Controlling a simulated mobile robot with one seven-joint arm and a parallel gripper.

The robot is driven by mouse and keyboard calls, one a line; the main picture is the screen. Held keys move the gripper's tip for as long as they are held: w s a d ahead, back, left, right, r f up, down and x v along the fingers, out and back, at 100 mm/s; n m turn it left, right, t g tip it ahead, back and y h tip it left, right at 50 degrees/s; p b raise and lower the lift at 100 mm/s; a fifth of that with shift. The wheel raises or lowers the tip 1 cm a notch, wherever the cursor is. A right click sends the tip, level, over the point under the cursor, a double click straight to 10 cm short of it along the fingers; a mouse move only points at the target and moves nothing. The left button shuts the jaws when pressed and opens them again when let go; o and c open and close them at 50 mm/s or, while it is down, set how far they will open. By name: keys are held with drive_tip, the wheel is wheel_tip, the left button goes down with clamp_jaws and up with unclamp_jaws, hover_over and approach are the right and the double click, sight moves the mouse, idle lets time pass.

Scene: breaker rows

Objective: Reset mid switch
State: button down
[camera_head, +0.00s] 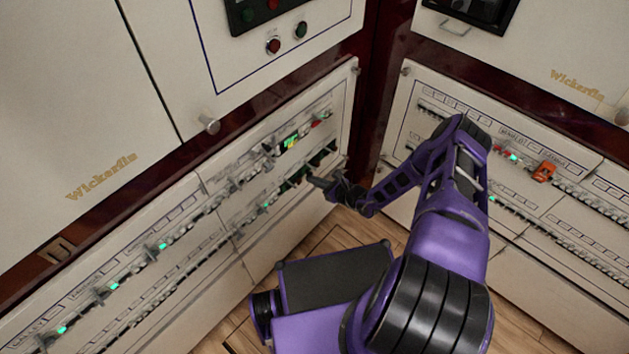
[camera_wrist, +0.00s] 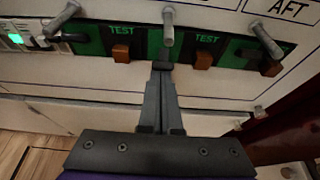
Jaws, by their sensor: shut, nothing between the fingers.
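The breaker row in front of me has green modules marked TEST with small brown buttons. In the wrist view, one brown button (camera_wrist: 121,53) is left of my gripper, another (camera_wrist: 204,55) is just right, and a third (camera_wrist: 270,66) is farther right. A grey peg-like handle (camera_wrist: 168,26) stands above the fingertips, at the middle module. My gripper (camera_wrist: 162,72) is shut and empty, its fingertips at the lower edge of that module and covering part of it. Whether they touch it I cannot tell. In the head view my gripper (camera_head: 318,182) is at the left panel's lower row.
A green-lit device (camera_head: 291,141) is on the upper row of the left panel (camera_head: 262,243). The right panel has similar rows and an orange part (camera_head: 544,171). A corner post is close to the right of my gripper. Wooden floor (camera_head: 340,232) lies below.

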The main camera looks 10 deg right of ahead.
drive_tip(key=shift+r+p, duration=0.35)
drive_tip(key=shift+p, duration=0.1)
drive_tip(key=r+g+h+p, duration=0.1)
drive_tip(key=r+g+p, duration=0.1)
drive_tip(key=p, duration=0.2)
drive_tip(key=shift+s+h, duration=0.1)
drive_tip(key=shift+h, duration=0.3)
drive_tip(key=shift+d+p, duration=0.1)
drive_tip(key=shift+p, duration=0.4)
drive_tip(key=shift+r+p, duration=0.7)
drive_tip(key=shift+r, duration=0.05)
